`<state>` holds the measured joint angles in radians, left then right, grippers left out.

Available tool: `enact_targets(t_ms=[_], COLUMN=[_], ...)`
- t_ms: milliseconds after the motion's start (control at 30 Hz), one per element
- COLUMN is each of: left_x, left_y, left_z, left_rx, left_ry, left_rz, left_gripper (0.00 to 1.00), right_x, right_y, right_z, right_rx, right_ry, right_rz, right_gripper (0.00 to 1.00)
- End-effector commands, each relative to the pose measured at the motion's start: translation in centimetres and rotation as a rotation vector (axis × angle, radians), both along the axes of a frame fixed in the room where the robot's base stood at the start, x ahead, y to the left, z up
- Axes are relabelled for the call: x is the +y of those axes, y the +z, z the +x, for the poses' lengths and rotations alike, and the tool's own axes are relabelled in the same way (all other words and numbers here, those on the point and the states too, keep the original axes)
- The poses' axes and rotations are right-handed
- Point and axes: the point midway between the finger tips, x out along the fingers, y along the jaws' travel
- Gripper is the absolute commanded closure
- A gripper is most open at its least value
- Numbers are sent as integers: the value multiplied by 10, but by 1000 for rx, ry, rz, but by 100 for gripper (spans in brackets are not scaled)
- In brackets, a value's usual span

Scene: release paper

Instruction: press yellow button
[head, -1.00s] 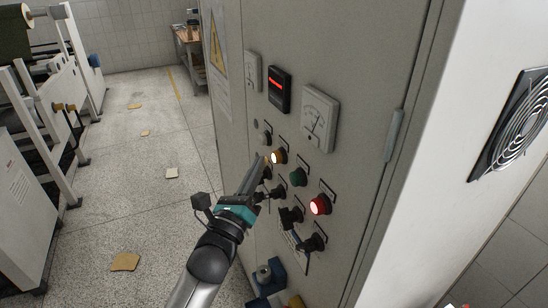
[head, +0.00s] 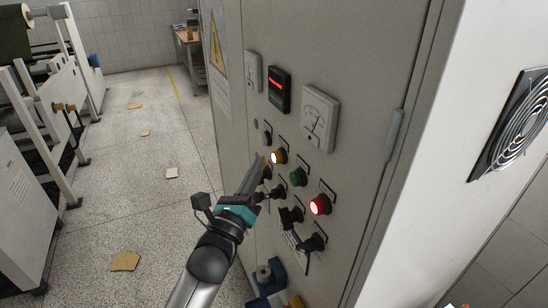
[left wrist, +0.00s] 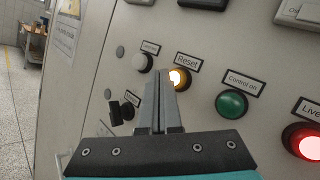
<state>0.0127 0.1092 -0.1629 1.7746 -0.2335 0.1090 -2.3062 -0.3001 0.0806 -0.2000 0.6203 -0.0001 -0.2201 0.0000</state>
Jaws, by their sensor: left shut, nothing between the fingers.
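The yellow button (head: 279,157) glows on the front of the grey control cabinet (head: 370,75). In the left wrist view the lit yellow button (left wrist: 179,78) sits below a label reading "Reset". My left gripper (head: 263,161) is shut and empty, with its fingertips just left of the yellow button. In the left wrist view the closed fingers (left wrist: 158,75) point at the panel and overlap the button's left edge. I cannot tell whether the tips touch it. My right gripper is not in view.
A green button (head: 298,177) and a lit red button (head: 320,205) are to the lower right. A white button (left wrist: 142,63) is left of the yellow one. Black knobs (head: 291,216) stick out below. Meters (head: 319,118) are above. Open floor (head: 130,200) lies left.

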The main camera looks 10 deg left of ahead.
Motion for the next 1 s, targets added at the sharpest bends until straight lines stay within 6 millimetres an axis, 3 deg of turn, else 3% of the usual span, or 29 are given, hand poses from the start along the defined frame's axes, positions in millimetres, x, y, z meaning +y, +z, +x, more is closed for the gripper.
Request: enact_targets(t_ms=[1000], left_x=[-10], left_y=[0], left_z=[7], left_rx=[0], left_ry=[0], left_rz=[-1], left_gripper=[100], right_x=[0], right_y=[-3], right_z=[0], right_rx=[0], right_ry=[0], right_rz=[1], right_gripper=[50])
